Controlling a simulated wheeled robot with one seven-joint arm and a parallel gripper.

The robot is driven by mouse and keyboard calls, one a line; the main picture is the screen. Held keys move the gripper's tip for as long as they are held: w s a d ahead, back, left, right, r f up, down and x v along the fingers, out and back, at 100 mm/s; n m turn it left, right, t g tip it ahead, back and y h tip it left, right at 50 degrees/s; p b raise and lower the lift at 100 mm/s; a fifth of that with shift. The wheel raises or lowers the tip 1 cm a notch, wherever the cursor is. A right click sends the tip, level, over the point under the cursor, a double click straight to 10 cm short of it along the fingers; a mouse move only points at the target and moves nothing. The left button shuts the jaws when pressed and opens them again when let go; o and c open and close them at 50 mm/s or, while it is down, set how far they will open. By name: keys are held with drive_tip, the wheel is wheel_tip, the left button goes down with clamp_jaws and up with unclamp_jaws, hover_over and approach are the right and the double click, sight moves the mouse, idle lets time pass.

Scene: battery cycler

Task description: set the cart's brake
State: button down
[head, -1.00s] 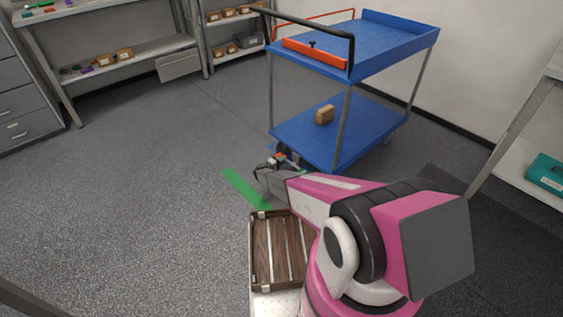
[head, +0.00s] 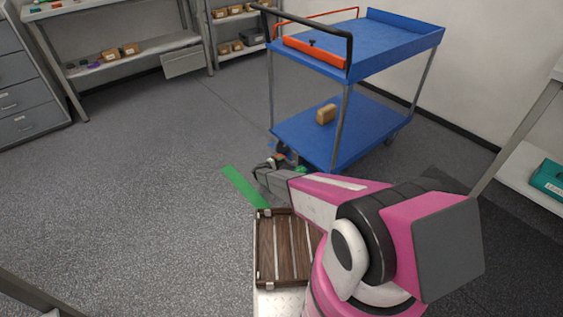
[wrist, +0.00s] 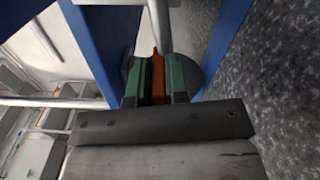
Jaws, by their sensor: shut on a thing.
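The blue two-deck cart (head: 395,48) stands ahead of me with its black push handle at the near left. Its red brake lever (wrist: 157,72) shows in the wrist view, upright between the two green finger pads of my gripper (wrist: 157,84). The gripper is shut on the lever, beside a dark caster wheel (wrist: 193,72) under the cart's near corner. In the head view my gripper (head: 284,165) is low at that corner, and the lever is mostly hidden there.
A green strip (head: 244,187) lies on the floor left of my arm. A wooden slatted tray (head: 285,248) is close in front of me. Shelves line the back; open floor lies to the left.

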drive_tip(key=shift+f, duration=0.1)
drive_tip(key=c, duration=1.1)
unclamp_jaws()
drive_tip(key=v, duration=1.1)
drive_tip(key=shift+d, duration=0.1)
